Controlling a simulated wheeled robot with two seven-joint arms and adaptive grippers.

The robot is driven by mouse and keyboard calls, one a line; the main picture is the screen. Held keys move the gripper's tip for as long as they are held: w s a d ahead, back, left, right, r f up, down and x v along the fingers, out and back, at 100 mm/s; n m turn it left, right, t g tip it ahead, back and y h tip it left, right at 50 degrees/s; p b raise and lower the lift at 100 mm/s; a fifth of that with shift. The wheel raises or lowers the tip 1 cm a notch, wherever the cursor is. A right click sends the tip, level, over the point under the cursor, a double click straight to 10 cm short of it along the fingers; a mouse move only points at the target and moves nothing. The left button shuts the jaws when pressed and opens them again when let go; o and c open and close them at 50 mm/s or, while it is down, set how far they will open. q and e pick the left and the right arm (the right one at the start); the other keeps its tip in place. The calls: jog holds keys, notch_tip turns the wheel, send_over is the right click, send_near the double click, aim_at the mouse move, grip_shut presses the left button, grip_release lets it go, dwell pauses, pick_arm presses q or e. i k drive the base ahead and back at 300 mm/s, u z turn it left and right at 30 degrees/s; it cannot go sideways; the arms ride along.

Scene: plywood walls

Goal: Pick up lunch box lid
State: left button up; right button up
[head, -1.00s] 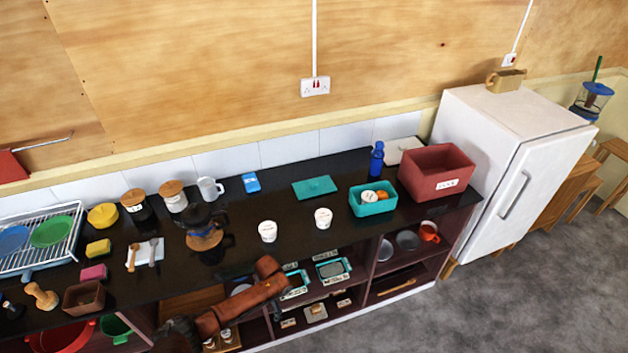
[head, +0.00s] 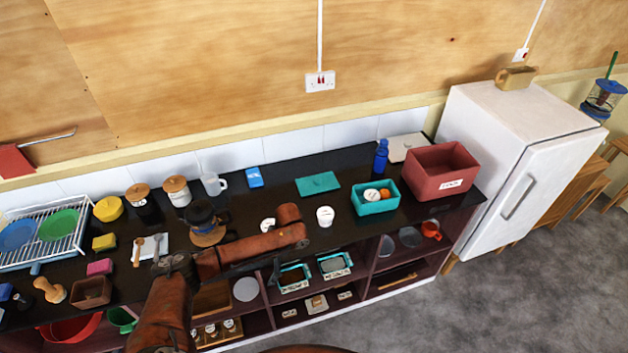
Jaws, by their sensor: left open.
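The flat teal lunch box lid (head: 317,183) lies on the black counter towards the back, left of the teal lunch box (head: 374,207). The open box holds an orange item and a pale item. My left arm reaches in from the bottom left, and my left gripper (head: 292,226) is over the counter's front part, nearer to me and a little left of the lid. It is apart from the lid. I see the gripper mostly from behind, so its fingertips are hard to make out. It is open and holds nothing that I can see. My right gripper is not in view.
A blue bottle (head: 381,156) and red bin (head: 441,173) stand right. Counter around the lid is clear.

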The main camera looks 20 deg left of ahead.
aim_at(324, 182)
jog(key=z, duration=0.05)
jog(key=i, duration=1.85)
